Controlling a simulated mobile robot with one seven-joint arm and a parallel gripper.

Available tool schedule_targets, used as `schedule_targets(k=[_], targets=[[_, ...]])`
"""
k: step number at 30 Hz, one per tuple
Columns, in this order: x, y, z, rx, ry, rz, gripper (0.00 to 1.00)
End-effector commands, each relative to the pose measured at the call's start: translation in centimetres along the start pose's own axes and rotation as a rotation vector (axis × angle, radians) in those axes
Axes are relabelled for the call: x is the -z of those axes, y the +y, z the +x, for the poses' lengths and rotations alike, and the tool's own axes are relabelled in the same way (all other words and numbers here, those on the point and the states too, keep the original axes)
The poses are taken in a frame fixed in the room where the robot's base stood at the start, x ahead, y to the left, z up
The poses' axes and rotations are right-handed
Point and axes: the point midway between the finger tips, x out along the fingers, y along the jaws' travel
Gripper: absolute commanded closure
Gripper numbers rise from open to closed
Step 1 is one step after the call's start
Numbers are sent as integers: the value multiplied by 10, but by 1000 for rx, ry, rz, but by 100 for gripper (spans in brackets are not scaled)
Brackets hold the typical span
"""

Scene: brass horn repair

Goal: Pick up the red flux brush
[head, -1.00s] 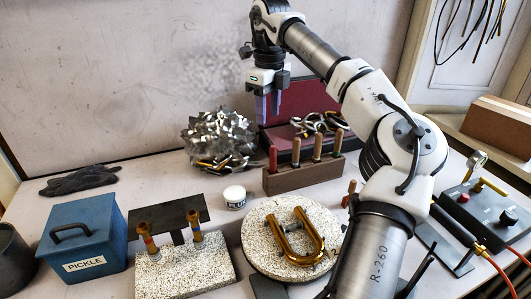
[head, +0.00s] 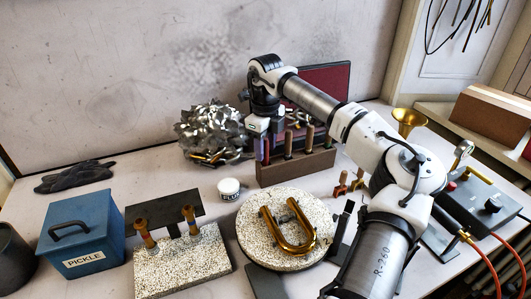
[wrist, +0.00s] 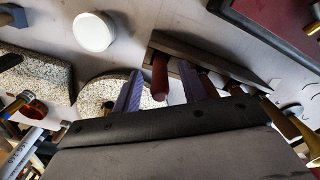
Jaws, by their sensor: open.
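The red flux brush stands upright at the left end of a brown wooden rack (head: 300,170). Its red handle (wrist: 160,80) shows in the wrist view between the two fingers of my gripper (wrist: 158,72). In the head view my gripper (head: 265,148) hangs pointing down at the left end of the rack, and its fingers largely hide the red handle. The fingers are open, one on each side of the handle. I cannot tell whether either finger touches it.
Several wooden-handled tools (head: 308,138) stand in the rack right of the brush. A heap of crumpled metal (head: 208,130) lies to the left, and an open red-lined case (head: 325,85) stands behind. A white flux jar (head: 229,188) and round speckled slab (head: 255,250) are in front.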

Motion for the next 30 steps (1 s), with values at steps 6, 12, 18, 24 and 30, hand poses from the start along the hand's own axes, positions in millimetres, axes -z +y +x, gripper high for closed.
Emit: schedule_targets(k=[6,12,18,24,30], targets=[[0,0,8,1,0,0,57],[0,0,8,1,0,0,69],[0,0,8,1,0,0,95],[0,0,7,1,0,0,100],[0,0,5,1,0,0,100]])
